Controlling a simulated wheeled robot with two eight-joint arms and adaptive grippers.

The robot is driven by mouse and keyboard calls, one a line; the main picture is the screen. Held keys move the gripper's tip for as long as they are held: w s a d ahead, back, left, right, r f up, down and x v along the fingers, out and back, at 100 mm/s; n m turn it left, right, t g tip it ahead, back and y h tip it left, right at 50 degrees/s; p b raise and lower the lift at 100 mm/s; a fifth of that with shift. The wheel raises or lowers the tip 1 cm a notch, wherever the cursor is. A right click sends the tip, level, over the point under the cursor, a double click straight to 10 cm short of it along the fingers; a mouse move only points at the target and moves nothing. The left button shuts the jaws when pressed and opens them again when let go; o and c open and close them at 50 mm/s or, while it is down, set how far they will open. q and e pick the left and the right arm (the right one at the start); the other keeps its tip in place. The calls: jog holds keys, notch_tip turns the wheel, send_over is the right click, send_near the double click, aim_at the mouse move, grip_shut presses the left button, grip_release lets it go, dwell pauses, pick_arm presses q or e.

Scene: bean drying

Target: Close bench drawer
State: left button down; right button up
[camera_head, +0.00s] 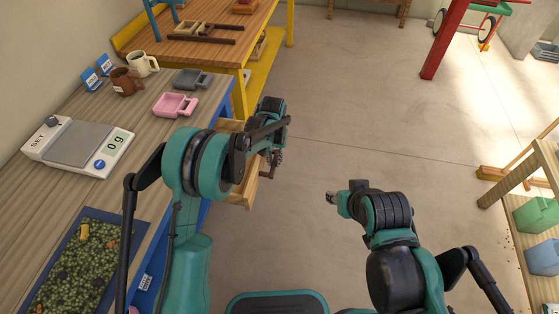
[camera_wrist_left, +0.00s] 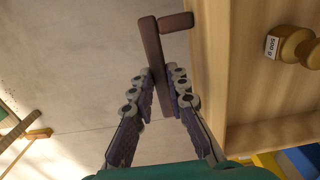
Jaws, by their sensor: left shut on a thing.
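The bench drawer (camera_head: 242,199) is light wood and sticks out from the right side of the bench, partly hidden behind my left arm. Its open inside (camera_wrist_left: 265,95) fills the right of the left wrist view. The dark brown drawer handle (camera_wrist_left: 152,52) stands along the drawer's front, between the fingers of my left gripper (camera_wrist_left: 164,88). My left gripper is shut on this handle. In the head view the left gripper (camera_head: 273,160) is at the drawer's outer edge. My right gripper (camera_head: 333,198) hangs over bare floor, apart from the drawer; its fingers are too small to read.
A brass weight (camera_wrist_left: 296,46) with a white label lies in the drawer. The bench top (camera_head: 135,118) bears a scale (camera_head: 75,147), mugs, a pink scoop (camera_head: 175,105), a grey scoop (camera_head: 190,79) and a blue tray (camera_head: 52,240) of beans. Floor right of the drawer is clear.

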pick_arm(q)
jog(key=w+a, duration=0.2)
jog(key=a, duration=0.5)
jog(key=w+a, duration=0.2)
jog(key=a, duration=0.5)
jog(key=w+a, duration=0.1)
jog(key=a, duration=0.6)
jog(key=shift+w+a, duration=0.3)
jog(key=shift+w, duration=0.1)
jog(key=c, duration=1.6)
grip_release()
jog(key=shift+d, duration=0.1)
jog(key=shift+o, duration=0.2)
jog(key=shift+r, duration=0.15)
notch_tip(320, 180, up, 12)
